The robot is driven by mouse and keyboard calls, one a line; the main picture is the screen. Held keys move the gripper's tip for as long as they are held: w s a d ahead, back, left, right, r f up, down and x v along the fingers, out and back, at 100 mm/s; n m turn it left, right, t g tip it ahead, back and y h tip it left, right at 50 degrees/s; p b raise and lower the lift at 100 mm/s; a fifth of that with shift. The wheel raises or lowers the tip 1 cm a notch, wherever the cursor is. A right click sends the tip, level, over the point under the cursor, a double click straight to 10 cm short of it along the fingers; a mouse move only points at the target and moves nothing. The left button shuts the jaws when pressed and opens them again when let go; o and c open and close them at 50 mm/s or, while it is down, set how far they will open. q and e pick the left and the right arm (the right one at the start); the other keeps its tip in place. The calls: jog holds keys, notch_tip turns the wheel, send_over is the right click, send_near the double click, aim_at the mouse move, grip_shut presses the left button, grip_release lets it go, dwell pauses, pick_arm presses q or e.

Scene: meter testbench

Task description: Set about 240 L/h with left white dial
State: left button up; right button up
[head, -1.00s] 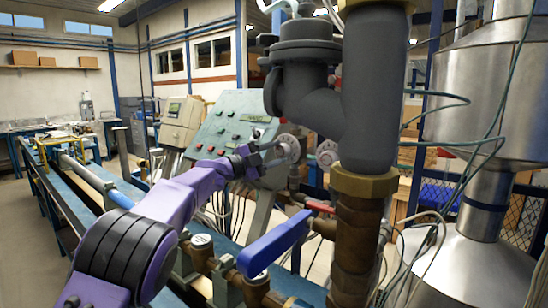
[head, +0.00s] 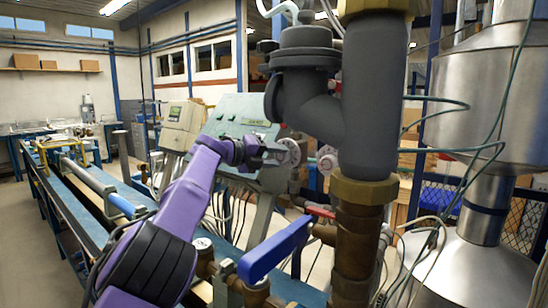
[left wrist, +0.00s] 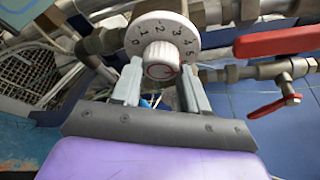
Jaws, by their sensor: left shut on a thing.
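The left white dial (head: 291,153) shows at the centre of the head view, with my left gripper (head: 272,155) at its left side. In the left wrist view the dial (left wrist: 163,30) is a round white disc with black numbers from 0 to 5 around its edge. Its round white knob (left wrist: 161,60) has a red mark on its face. My left gripper (left wrist: 160,72) has one grey finger on each side of the knob and is shut on it. The exact reading is hard to tell. My right gripper is not in view.
A second white dial (head: 327,159) is just to the right. A thick grey pipe (head: 369,100) with a brass nut stands close in front. A blue valve handle (head: 274,250) is below. Red handles (left wrist: 284,41) sit right of the dial in the wrist view.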

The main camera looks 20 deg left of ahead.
pick_arm(q)
jog(key=m+y, duration=0.1)
jog(key=m, duration=0.1)
jog(key=shift+d+r+m+y, duration=0.1)
jog(key=shift+m+y, duration=0.2)
jog(key=shift+m, duration=0.1)
jog(key=m+y+b, duration=0.1)
jog(key=m+y, duration=0.1)
jog(key=m, duration=0.1)
jog(key=shift+d+r, duration=0.1)
dwell(0.3)
jog(key=o, duration=1.1)
jog(key=shift+c, duration=0.2)
jog(key=shift+s+a+b, duration=0.2)
jog(key=shift+s+b, duration=0.1)
jog(key=shift+b, duration=0.25)
jog(key=b+v, duration=0.4)
jog(key=v, duration=0.6)
